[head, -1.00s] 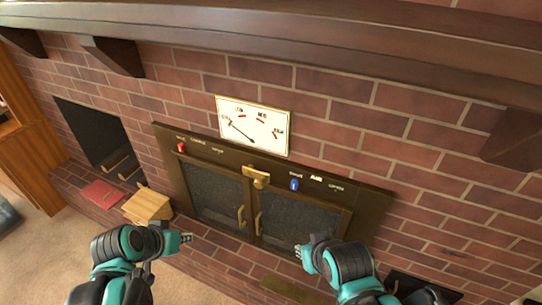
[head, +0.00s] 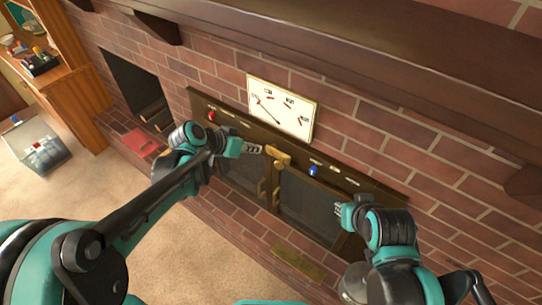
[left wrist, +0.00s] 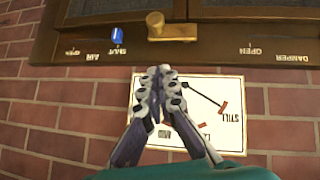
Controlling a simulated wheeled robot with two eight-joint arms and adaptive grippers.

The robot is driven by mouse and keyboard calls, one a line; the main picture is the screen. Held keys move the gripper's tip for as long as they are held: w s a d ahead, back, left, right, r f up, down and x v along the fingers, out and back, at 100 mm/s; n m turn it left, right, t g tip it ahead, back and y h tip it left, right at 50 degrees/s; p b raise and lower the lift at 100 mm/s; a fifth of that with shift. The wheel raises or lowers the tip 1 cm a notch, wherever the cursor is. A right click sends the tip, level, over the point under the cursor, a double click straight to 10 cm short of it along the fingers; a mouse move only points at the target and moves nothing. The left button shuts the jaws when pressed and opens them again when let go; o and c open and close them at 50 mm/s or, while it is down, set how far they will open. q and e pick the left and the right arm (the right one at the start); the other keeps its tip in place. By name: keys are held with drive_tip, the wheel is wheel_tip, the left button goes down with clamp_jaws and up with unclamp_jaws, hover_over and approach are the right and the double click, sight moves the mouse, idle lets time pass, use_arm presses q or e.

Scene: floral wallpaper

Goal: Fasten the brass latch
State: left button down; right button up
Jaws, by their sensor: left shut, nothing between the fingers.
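The brass latch (head: 279,157) sits on the dark frame at the top middle of the two glazed stove doors. Its plate and knob show at the top of the left wrist view (left wrist: 172,32), which is upside down. My left gripper (head: 257,149) is shut and empty, just left of the latch in the head view. In the left wrist view its fingertips (left wrist: 160,72) overlap the gauge's edge, with a gap to the latch in the picture. My right gripper (head: 339,210) is in front of the right door, apart from the latch; its fingers are too small to judge.
A white gauge (head: 281,107) hangs on the brick above the latch. A red knob (head: 211,116) and a blue knob (head: 314,170) sit on the frame either side. The wooden mantel (head: 330,60) juts out above. A red book (head: 140,143) lies on the hearth at left.

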use_arm(q)
drive_tip(key=b, duration=0.3)
approach(282, 160)
drive_tip(key=w+r, duration=0.1)
drive_tip(key=w, duration=0.1)
drive_tip(key=shift+w+d+f+b, duration=0.15)
drive_tip(key=shift+d+f, duration=0.2)
drive_tip(key=shift+f, duration=0.35)
drive_tip(key=shift+s+d+f+b, duration=0.1)
drive_tip(key=shift+d+f+b, duration=0.2)
drive_tip(key=shift+f, duration=0.35)
drive_tip(key=shift+w+d+f+b, duration=0.1)
drive_tip(key=shift+d+f, duration=0.3)
drive_tip(key=shift+f, duration=0.3)
drive_tip(key=shift+f, duration=0.1)
